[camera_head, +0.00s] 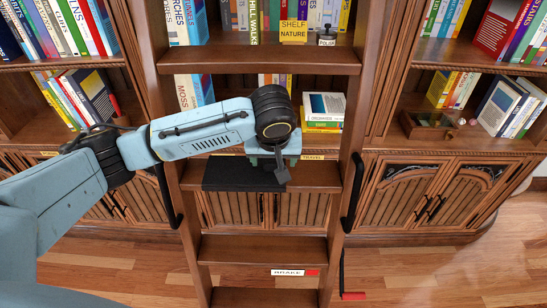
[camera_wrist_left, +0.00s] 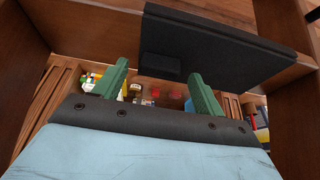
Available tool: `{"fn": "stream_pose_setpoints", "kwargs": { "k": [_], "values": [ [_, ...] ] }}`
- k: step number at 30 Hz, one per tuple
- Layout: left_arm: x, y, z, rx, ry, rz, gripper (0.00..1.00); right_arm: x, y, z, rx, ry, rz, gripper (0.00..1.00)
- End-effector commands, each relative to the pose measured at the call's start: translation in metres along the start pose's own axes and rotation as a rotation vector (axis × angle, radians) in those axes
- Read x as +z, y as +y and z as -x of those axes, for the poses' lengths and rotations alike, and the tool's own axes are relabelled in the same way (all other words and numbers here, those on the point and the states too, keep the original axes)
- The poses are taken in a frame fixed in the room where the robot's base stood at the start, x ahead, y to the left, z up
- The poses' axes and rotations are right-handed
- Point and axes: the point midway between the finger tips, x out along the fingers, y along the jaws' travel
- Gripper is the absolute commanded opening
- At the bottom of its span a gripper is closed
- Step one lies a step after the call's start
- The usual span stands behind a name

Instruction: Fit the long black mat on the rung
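The long black mat (camera_head: 236,174) lies on a brown ladder rung (camera_head: 312,178) in the head view, covering its left and middle part. The rung's right part is bare. In the left wrist view the mat (camera_wrist_left: 225,42) runs across the rung, with a small dark block (camera_wrist_left: 160,66) on its near side. My left gripper (camera_head: 280,168) is over the mat's right end in the head view. Its two green fingers (camera_wrist_left: 160,72) stand apart in the left wrist view, with nothing seen gripped between them. Contact with the mat cannot be told. My right gripper is out of view.
The ladder has dark handles (camera_head: 352,192) at both sides and more rungs above and below. Bookshelves stand behind, with a book stack (camera_head: 323,112) and a wooden box (camera_head: 428,125). The floor at right is clear.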

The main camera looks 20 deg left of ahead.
Motion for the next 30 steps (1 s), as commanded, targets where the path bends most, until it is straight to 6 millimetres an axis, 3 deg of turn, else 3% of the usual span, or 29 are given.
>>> {"fn": "stream_pose_setpoints", "kwargs": {
  "k": [6, 10, 24, 30],
  "values": [
    [0.0, 0.0, 0.001, 0.0, 0.0, 0.0, 0.7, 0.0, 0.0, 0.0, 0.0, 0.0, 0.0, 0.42],
    [0.0, 0.001, 0.013, 0.002, 0.001, 0.0, 0.7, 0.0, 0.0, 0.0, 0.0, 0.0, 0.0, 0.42],
    [-0.001, 0.001, 0.111, 0.003, 0.003, -0.002, 0.7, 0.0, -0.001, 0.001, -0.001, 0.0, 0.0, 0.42],
    [-0.001, 0.0, 0.133, 0.0, 0.003, -0.001, 0.7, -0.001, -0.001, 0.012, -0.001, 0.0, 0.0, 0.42]
  ]
}}
